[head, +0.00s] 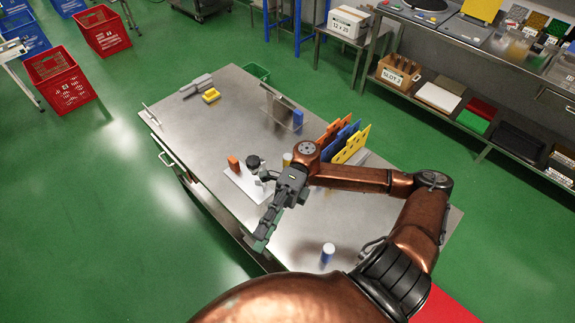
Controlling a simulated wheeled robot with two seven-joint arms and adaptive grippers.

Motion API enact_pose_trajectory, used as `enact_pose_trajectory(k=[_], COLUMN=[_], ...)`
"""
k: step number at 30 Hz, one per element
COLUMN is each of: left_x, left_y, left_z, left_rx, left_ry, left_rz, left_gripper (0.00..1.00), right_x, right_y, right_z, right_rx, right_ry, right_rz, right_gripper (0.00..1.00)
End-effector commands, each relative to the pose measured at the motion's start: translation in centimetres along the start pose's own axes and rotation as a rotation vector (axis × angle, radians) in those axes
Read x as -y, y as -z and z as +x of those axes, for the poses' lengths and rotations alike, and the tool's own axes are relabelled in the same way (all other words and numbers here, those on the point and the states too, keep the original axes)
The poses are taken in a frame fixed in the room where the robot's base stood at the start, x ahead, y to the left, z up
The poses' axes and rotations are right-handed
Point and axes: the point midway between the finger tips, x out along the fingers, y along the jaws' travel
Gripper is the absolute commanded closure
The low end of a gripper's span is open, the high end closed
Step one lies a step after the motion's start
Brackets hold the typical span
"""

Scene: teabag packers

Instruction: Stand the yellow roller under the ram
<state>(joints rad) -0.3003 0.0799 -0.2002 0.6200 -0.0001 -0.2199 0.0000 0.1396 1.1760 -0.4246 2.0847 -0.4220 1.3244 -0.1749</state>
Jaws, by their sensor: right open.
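I cannot make out the gap beneath the black top. My right gripper (263,232) is open and points down-left, near the table's front edge. My left gripper is not in view.
An orange block (233,163) stands beside the black top. Orange, blue and yellow upright panels (351,144) stand right of my wrist. A blue block (298,118) stands behind. A white-topped cylinder (327,252) stands at the front.

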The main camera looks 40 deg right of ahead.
Motion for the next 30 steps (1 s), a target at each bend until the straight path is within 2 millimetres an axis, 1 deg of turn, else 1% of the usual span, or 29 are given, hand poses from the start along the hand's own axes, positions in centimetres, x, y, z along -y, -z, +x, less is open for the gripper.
enact_pose_trajectory(k=[1,3,5,7,10,14,15,17,18,19,20,21,23,24,26,27,29,30], left_x=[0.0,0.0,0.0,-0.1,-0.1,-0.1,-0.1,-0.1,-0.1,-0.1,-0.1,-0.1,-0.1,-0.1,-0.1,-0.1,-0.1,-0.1], left_y=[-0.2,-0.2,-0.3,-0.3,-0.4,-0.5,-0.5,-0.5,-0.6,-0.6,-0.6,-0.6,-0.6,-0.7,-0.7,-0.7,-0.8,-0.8], left_z=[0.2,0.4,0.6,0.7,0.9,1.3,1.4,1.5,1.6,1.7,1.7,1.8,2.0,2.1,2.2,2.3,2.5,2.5], left_rx=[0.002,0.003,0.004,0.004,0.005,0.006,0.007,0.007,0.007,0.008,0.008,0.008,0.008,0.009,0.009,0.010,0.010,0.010], left_ry=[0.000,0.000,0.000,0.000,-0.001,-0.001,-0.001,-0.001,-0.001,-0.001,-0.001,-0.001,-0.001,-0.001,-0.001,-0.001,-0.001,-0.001], left_rz=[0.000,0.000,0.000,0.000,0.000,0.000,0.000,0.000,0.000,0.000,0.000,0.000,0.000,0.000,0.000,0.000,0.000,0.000], left_gripper=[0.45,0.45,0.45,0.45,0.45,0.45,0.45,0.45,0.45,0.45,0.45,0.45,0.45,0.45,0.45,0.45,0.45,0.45], right_x=[-1.2,-3.0,-4.4,-5.6,-6.6,-6.7,-6.3,-5.6,-4.8,-4.2,-3.5,-2.5,-0.6,0.8,3.1,4.8,7.5,9.3], right_y=[-0.8,-2.1,-3.3,-4.7,-6.6,-8.9,-9.6,-10.4,-10.9,-11.2,-11.4,-11.7,-12.1,-12.1,-12.1,-12.0,-11.7,-11.3], right_z=[-0.7,-2.1,-3.6,-5.6,-9.1,-14.3,-16.0,-18.6,-20.3,-21.6,-22.9,-24.6,-27.1,-28.7,-30.9,-32.3,-34.3,-35.4], right_rx=[0.039,0.081,0.106,0.124,0.126,0.083,0.060,0.012,-0.026,-0.061,-0.097,-0.152,-0.247,-0.320,-0.443,-0.535,-0.690,-0.804], right_ry=[-0.086,-0.212,-0.325,-0.460,-0.662,-0.936,-1.024,-1.155,-1.245,-1.314,-1.382,-1.475,-1.613,-1.705,-1.843,-1.935,-2.071,-2.158], right_rz=[0.109,0.268,0.405,0.565,0.791,1.074,1.158,1.279,1.358,1.414,1.468,1.537,1.633,1.690,1.765,1.808,1.856,1.877], right_gripper=[0.52,0.52,0.52,0.52,0.52,0.52,0.52,0.52,0.52,0.52,0.52,0.52,0.52,0.52,0.52,0.52,0.52,0.52])
